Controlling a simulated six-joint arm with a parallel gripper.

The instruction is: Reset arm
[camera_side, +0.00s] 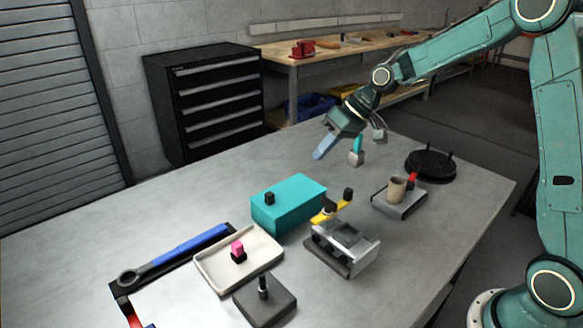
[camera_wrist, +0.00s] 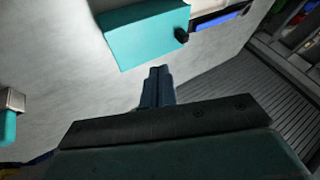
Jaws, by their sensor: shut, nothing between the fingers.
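My gripper (camera_side: 319,155) is over the back part of the grey table, in the air, with its blue fingers pointing down and to the left. In the wrist view my gripper (camera_wrist: 159,70) shows its fingers together with nothing between them. A teal box (camera_side: 289,207) with a black knob sits mid-table, in front of my gripper and apart from it. The teal box also shows ahead of the fingertips in the wrist view (camera_wrist: 145,32). A small grey block with a teal handle (camera_side: 357,152) stands just right of my gripper.
On the grey table (camera_side: 450,230) stand a white tray (camera_side: 210,270) with a pink-topped piece, a dark block (camera_side: 265,303), a grey fixture (camera_side: 345,250) with yellow parts, a cup (camera_side: 396,190) on a grey base and a black disc (camera_side: 430,166). A blue-handled wrench (camera_side: 190,243) lies left.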

